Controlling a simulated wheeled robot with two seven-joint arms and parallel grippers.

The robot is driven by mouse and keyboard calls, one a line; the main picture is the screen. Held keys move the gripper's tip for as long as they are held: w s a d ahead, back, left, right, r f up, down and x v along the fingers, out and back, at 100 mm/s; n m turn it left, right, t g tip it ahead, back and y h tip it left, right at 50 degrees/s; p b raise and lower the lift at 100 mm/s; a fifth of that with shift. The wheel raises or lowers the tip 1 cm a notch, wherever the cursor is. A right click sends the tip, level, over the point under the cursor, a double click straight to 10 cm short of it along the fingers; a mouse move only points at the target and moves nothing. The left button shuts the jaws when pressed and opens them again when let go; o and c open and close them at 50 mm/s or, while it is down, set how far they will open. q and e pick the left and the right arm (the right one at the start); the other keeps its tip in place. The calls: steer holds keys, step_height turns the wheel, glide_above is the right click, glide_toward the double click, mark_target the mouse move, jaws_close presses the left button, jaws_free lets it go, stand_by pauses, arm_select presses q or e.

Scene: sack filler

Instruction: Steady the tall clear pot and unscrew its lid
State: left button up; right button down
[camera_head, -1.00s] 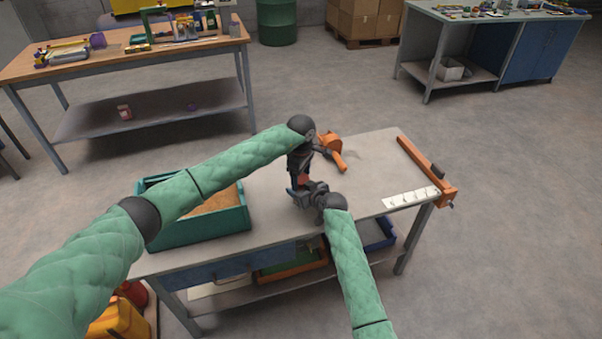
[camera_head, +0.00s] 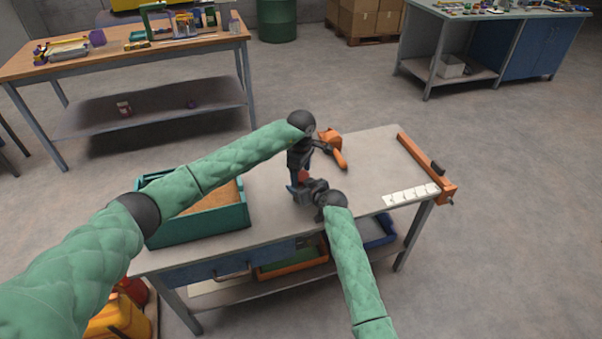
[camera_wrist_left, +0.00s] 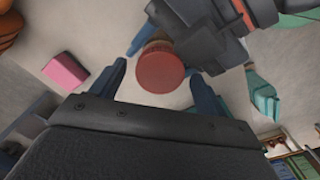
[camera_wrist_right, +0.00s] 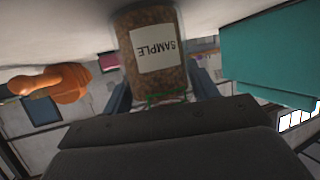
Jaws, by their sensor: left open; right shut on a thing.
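The tall clear pot (camera_wrist_right: 155,75) shows upside down in the right wrist view, filled with brown grains and bearing a white SAMPLE label. My right gripper (camera_head: 303,192) is shut on the pot from the side, with a finger on each side of it. The round red lid (camera_wrist_left: 160,70) shows from above in the left wrist view. My left gripper (camera_head: 299,171) is open over the lid, its blue fingers apart on either side. I cannot tell whether they touch the lid. In the head view the grippers hide most of the pot.
The workbench (camera_head: 375,165) carries a green crate of grain (camera_head: 200,233) at left, an orange tool (camera_head: 337,150) behind the grippers and an orange bar (camera_head: 425,165) at the right edge. White labels (camera_head: 410,194) lie near the front. A pink block (camera_wrist_left: 65,70) shows in the left wrist view.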

arm_select(q)
steer(key=shift+r, duration=3.6)
steer(key=shift+c, duration=0.4)
steer(key=shift+f, duration=3.85)
steer(key=c, duration=1)
steer(key=n, duration=0.3)
steer(key=o, duration=1.1)
